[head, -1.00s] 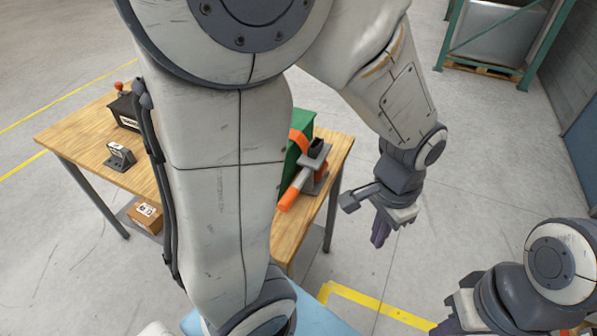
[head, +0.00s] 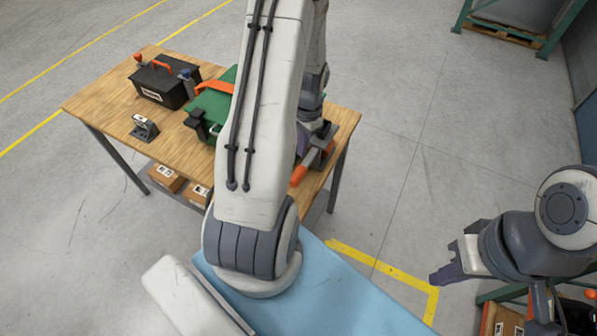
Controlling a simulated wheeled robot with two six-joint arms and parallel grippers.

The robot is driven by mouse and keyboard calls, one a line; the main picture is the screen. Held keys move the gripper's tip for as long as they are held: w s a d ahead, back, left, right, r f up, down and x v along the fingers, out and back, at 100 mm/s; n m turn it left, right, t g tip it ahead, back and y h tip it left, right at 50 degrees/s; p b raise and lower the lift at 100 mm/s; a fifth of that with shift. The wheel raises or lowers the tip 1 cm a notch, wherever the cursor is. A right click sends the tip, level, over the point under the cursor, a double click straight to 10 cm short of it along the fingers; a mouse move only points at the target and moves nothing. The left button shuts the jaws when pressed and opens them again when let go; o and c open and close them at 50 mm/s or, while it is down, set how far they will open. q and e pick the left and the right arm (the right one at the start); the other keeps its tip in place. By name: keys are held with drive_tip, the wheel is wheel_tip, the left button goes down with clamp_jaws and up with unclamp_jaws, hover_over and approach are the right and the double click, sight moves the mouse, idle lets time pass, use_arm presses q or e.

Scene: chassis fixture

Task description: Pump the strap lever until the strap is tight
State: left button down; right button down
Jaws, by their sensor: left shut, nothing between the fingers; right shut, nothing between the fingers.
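A green case (head: 212,104) lies on the wooden table with an orange strap (head: 214,86) across it. My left arm hides much of the case and strap. The strap lever's orange handle (head: 299,176) sticks out toward the front by the table's right end. Its dark ratchet housing (head: 324,160) is partly hidden. My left gripper (head: 304,142) is mostly hidden behind my own arm, close above the lever. It is shut and empty; I cannot tell whether it touches the lever. My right gripper (head: 446,272) is shut and empty, over the floor right of the table.
A black toolbox (head: 163,87) with an orange handle stands at the back left of the table (head: 97,100). A small grey labelled device (head: 143,128) sits near the front left edge. Cardboard boxes (head: 165,178) are on the lower shelf.

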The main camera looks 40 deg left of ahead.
sight(304, 167)
use_arm(q)
drive_tip(key=shift+s+f+b, duration=0.2)
drive_tip(key=shift+f+b, duration=1.3)
drive_tip(key=shift+f, duration=0.25)
drive_tip(key=shift+s+f+b, duration=0.15)
drive_tip(key=shift+f+b, duration=1.35)
drive_tip(key=shift+f, duration=0.25)
drive_tip(key=shift+f, duration=0.1)
